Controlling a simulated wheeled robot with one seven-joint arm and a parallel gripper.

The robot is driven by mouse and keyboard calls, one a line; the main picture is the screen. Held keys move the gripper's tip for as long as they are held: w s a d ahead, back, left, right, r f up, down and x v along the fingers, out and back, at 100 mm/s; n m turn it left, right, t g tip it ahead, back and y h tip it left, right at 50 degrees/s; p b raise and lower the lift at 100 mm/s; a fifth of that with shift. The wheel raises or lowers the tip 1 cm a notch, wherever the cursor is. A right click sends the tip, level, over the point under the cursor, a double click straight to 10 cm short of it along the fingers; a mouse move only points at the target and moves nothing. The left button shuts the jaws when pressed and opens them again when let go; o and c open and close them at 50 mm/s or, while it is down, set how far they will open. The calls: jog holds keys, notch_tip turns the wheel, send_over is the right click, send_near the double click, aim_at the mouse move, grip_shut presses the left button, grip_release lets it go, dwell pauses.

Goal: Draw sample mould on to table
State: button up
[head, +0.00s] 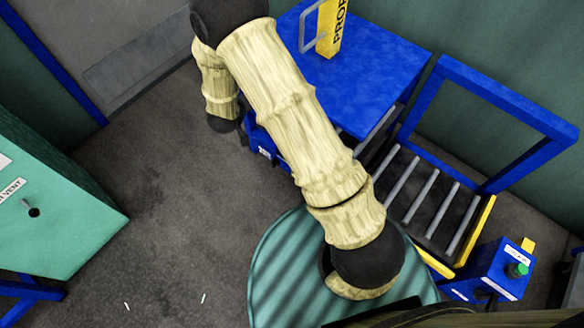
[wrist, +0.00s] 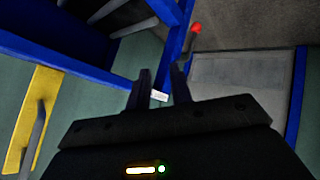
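A yellow part with a grey bar (wrist: 38,115) also shows at the left of the wrist view, away from the fingers. My gripper (wrist: 160,84) has its two dark fingers apart with nothing between them. In the head view the fingers are not clear; my wrist hangs left of the blue top.
A rack of grey rollers (head: 424,205) with a blue upright frame (head: 505,97) stands right of the blue top. A blue control box (head: 500,268) with a green button is at lower right. A green cabinet (head: 50,205) is at left. Bare floor (head: 170,190) lies between.

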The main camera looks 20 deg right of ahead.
jog(key=s+f+n+h+b, duration=0.1)
jog(key=s+f+h+b, duration=0.2)
jog(key=f+b, duration=0.3)
jog(key=s+f+n+h+b, duration=0.1)
jog(key=s+f+h+b, duration=0.2)
jog(key=f, duration=1.4)
jog(key=s+d+f+n+h+b, duration=0.1)
jog(key=s+f+b, duration=0.4)
jog(key=f+b, duration=0.5)
jog(key=f+n+h, duration=0.1)
jog(key=h, duration=0.1)
jog(key=shift+f+h, duration=0.2)
jog(key=shift+h, duration=0.2)
jog(key=shift+d+b, duration=0.1)
jog(key=shift+b, duration=0.2)
jog(key=b+x, duration=0.7)
jog(key=x, duration=1)
jog(key=shift+w+r+b, duration=0.15)
jog(key=shift+w+b, duration=0.15)
jog(key=shift+b, duration=0.05)
grip_shut()
